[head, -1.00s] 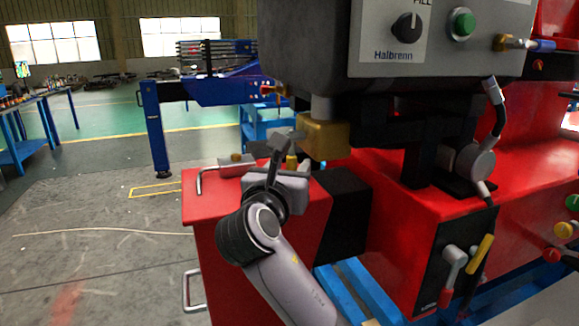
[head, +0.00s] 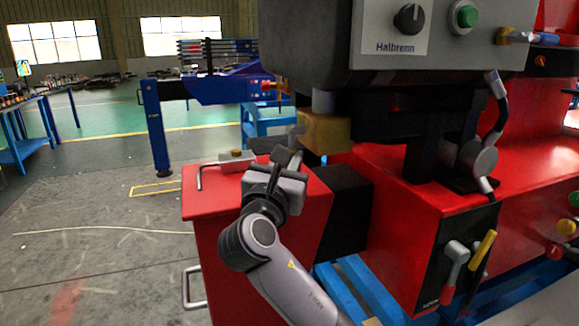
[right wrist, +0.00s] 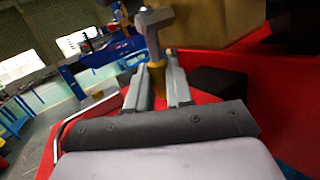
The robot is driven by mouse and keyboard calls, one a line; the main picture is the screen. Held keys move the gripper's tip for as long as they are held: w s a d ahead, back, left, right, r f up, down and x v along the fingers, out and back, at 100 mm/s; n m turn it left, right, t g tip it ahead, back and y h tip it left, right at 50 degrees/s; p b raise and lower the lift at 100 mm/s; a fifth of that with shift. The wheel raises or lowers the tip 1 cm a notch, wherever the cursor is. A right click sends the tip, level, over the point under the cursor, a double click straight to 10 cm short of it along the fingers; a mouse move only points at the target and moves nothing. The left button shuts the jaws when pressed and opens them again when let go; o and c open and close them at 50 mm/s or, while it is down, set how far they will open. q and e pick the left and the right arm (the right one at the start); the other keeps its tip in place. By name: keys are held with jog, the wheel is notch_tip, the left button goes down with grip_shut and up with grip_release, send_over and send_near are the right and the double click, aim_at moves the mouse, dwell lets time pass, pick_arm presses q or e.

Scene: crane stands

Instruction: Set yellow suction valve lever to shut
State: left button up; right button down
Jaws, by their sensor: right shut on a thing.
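A yellow lever (head: 482,250) sits on a black panel (head: 435,281) on the front of the red machine, tilted up to the right. Beside it is a grey lever with a red end (head: 456,254). My right gripper (head: 287,158) is well to the left of both levers, above the red cabinet. In the right wrist view my right gripper (right wrist: 157,88) is shut on a small yellow stem (right wrist: 157,77) with a grey T-shaped head (right wrist: 153,22). That piece is mostly hidden in the head view. My left gripper is not in view.
A red cabinet (head: 270,225) with a bent metal handle on top lies under my right gripper. A grey control box (head: 300,50) with a yellow block (head: 324,133) below it hangs close by. A blue pallet (head: 360,285) lies between cabinet and machine. The floor at left is clear.

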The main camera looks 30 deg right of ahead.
jog(key=shift+w, duration=0.1)
jog(key=c, duration=1)
grip_release()
jog(key=shift+b+v, duration=0.6)
jog(key=shift+v, duration=3)
jog(key=shift+f, duration=0.15)
